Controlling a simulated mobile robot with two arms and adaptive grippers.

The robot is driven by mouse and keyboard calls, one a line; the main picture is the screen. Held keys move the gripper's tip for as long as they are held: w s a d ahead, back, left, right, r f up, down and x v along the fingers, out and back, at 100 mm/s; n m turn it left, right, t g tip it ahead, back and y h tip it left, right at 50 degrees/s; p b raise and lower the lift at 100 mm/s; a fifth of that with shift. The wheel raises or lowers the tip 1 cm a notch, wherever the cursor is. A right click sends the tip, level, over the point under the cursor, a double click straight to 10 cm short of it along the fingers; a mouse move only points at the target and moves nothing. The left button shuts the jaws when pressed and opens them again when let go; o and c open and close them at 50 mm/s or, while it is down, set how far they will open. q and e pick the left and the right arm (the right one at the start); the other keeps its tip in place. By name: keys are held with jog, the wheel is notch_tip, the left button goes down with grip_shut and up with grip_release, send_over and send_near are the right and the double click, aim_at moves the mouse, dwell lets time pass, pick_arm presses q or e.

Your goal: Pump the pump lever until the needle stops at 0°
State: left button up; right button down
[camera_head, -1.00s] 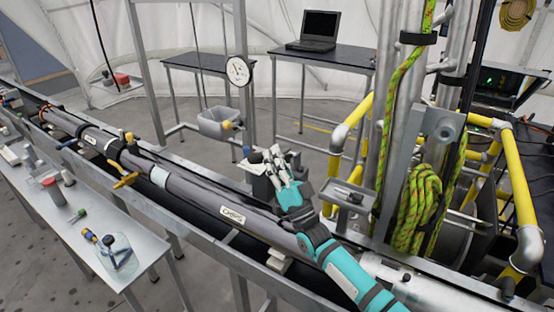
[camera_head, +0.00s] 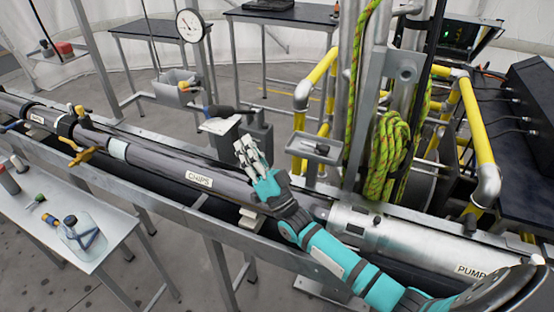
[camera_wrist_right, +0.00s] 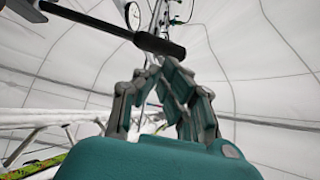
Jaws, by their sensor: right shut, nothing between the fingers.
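The pump lever, a dark bar with a black grip (camera_head: 222,111), sits on top of a grey pump box (camera_head: 226,142) behind the long pipe. A dark bar with a thick black grip (camera_wrist_right: 160,45), apparently the lever, crosses above the fingers in the right wrist view. My right gripper (camera_head: 243,147) is shut and empty, in front of the pump box and below the lever; it also shows in the right wrist view (camera_wrist_right: 165,75). The round white gauge (camera_head: 190,26) stands on a post at the upper left; its needle is too small to read. My left gripper is out of view.
The long grey pipe (camera_head: 160,163) lies in a metal trough in front of the pump. A small grey tray (camera_head: 314,150), yellow rails (camera_head: 480,130) and coiled green rope (camera_head: 388,155) stand to the right. A grey bin (camera_head: 174,90) hangs behind.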

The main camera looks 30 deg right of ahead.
jog(key=s+d, duration=0.3)
jog(key=s, duration=0.8)
jog(key=shift+d+r, duration=0.15)
jog(key=shift+r, duration=0.15)
jog(key=s+a+f+n+g+h, duration=0.2)
jog(key=a+f+g, duration=0.2)
jog(key=f+g, duration=0.3)
jog(key=s+a+f+n+g+h, duration=0.15)
jog(key=a+f+g, duration=0.3)
jog(key=f, duration=0.55)
jog(key=s+d+f+n+g+h, duration=0.15)
jog(key=s+f+g, duration=0.3)
jog(key=s, duration=0.45)
jog(key=s+d+f+g+h, duration=0.25)
jog(key=s+g, duration=0.25)
jog(key=s, duration=0.4)
notch_tip(320, 180, down, 27)
jog(key=s+g, duration=0.2)
jog(key=s+d+f+g, duration=0.1)
jog(key=s+d+f, duration=0.2)
jog(key=s+f, duration=1.3)
jog(key=shift+s, duration=0.25)
